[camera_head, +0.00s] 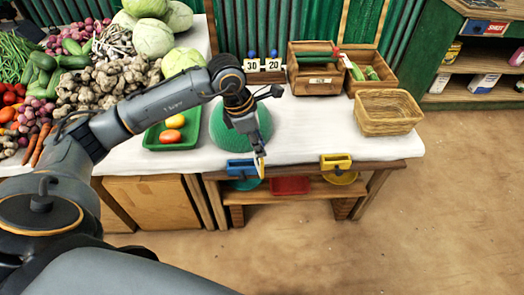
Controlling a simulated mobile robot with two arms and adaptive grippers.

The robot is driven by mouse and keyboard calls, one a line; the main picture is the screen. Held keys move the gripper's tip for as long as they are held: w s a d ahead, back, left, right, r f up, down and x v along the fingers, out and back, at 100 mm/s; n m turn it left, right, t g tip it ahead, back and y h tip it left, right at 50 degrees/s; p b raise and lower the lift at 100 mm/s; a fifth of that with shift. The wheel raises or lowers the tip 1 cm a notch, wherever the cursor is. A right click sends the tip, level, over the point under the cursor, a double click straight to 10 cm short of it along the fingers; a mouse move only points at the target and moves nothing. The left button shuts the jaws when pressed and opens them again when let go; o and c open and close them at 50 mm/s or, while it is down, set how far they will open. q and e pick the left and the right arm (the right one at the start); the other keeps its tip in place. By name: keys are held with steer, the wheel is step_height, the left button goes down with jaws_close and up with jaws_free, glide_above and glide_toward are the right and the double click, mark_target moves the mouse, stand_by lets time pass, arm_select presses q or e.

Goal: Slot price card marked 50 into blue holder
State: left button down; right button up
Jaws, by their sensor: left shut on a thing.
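My left gripper (259,150) reaches down over the front edge of the table and is shut on a small thin yellowish card (261,167). No number on it can be read from here. The blue holder (241,169) hangs at the table's front edge, just left of the card. The card overlaps the holder's right end in the picture, and I cannot tell whether they touch. Cards marked 30 (252,66) and 20 (272,65) stand at the back of the table. My right gripper is not in view.
A yellow holder (336,161) hangs further right on the table edge. A green bowl-shaped thing (243,125) stands behind my gripper. A green tray (151,141) with produce is left, a wicker basket (389,112) right. The white tabletop (310,125) between is clear.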

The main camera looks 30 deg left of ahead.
arm_select(q)
steer(key=w+a+f+n+t+y, duration=0.15)
steer(key=w+a+n+y, duration=0.25)
steer(key=a+n, duration=0.75)
steer(key=d+f+n, duration=0.1)
steer(key=f, duration=0.1)
steer(key=d+f+n+b, duration=0.1)
steer(key=f, duration=0.1)
steer(key=d+f+n+b, duration=0.1)
steer(key=f, duration=0.2)
steer(key=shift+s+d+n, duration=0.1)
steer(key=shift+s+n, duration=0.1)
steer(key=shift+n, duration=0.05)
steer(key=shift+c, duration=2.4)
jaws_free()
steer(key=shift+r, duration=0.1)
step_height(320, 180, up, 7)
steer(key=p, duration=0.4)
